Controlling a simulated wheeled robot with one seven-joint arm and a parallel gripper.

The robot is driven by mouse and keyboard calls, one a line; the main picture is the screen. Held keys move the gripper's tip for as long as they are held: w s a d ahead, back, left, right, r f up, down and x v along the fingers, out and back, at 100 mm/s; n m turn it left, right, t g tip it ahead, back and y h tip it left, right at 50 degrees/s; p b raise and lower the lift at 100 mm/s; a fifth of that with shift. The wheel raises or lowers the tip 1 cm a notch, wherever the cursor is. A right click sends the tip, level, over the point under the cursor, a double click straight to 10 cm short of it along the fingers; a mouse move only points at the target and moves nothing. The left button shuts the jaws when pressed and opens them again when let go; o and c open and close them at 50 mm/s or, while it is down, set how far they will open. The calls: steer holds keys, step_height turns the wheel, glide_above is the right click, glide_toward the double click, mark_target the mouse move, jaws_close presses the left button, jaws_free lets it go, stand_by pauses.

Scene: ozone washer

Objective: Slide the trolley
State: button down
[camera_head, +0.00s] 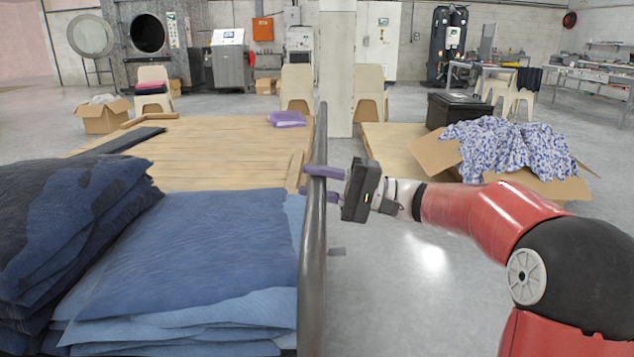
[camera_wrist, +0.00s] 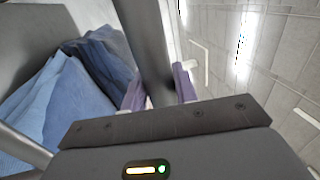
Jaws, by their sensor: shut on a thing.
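The trolley shows by its dark grey tubular rail (camera_head: 313,265), which runs along the right side of a load of folded denim (camera_head: 215,250). My gripper (camera_head: 321,182) reaches in from the right and is shut on this rail, with its purple fingers on either side. In the wrist view the rail (camera_wrist: 145,45) passes between the two fingers of my gripper (camera_wrist: 158,90). The denim (camera_wrist: 65,95) lies to the left of the rail there. The trolley's wheels and lower frame are hidden.
A wooden table (camera_head: 220,150) with a purple folded cloth (camera_head: 287,119) stands ahead. At the right are a second wooden table (camera_head: 390,145) and a cardboard box (camera_head: 435,157) of patterned cloth. A white pillar (camera_head: 337,70) rises between the tables. Grey floor (camera_head: 400,300) is clear right of the rail.

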steer(key=shift+d+f+b, duration=0.15)
steer(key=shift+d+b, duration=0.15)
steer(key=shift+d, duration=0.5)
steer(key=c, duration=1.1)
jaws_free()
steer(key=shift+a, duration=0.1)
steer(key=d+f, duration=0.1)
steer(key=d, duration=0.6)
steer(key=shift+s+d+f, duration=0.15)
steer(key=shift+d, duration=0.2)
